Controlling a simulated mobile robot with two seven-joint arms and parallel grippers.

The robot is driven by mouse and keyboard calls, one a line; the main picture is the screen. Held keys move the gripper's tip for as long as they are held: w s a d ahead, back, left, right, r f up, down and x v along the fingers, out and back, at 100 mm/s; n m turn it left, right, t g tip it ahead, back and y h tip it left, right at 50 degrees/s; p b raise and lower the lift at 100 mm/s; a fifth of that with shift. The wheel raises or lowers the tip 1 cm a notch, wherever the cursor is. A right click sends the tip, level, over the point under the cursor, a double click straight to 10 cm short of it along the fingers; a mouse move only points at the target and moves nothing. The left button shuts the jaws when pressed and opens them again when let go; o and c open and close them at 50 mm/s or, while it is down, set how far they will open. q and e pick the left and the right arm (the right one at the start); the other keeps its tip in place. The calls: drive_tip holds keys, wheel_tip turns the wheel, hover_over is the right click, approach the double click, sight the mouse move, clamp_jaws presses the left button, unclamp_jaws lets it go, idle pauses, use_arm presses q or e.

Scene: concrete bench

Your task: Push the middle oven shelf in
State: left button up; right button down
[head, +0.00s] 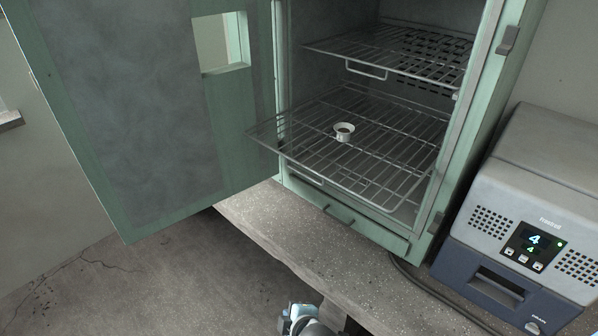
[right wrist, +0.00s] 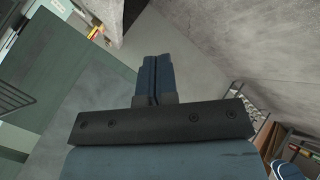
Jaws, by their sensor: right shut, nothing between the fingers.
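The middle oven shelf (head: 393,165) is a wire rack that sticks out through the front of the green oven (head: 468,120). A wire handle hangs below its front edge. A small white cup (head: 343,128) with dark contents stands on it. An upper wire shelf (head: 430,68) sits further in. Whether another shelf lies below is hard to tell through the wires. My right gripper (right wrist: 155,64) is shut and empty in the right wrist view, away from the shelf. In the head view, a white and blue part of my arm shows at the bottom edge. My left gripper is out of view.
The oven door (head: 150,110) stands wide open on the left. A grey and blue device (head: 520,215) with a lit display sits right of the oven, with a cable along the bench (head: 285,232). The floor left of the bench is clear.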

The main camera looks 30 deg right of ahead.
drive_tip(key=w+r+n+h+b, duration=0.4)
drive_tip(key=w+r+n+h, duration=0.45)
drive_tip(key=w, duration=0.55)
wheel_tip(320, 180, up, 18)
drive_tip(key=w+a+n+g+h+b, duration=0.1)
drive_tip(key=w+a+g+h+b, duration=0.2)
drive_tip(key=h, duration=0.6)
drive_tip(key=x, duration=1.4)
drive_tip(key=shift+s+f, duration=0.15)
drive_tip(key=shift+f, duration=0.25)
drive_tip(key=shift+d+y, duration=0.15)
drive_tip(key=shift+y, duration=0.1)
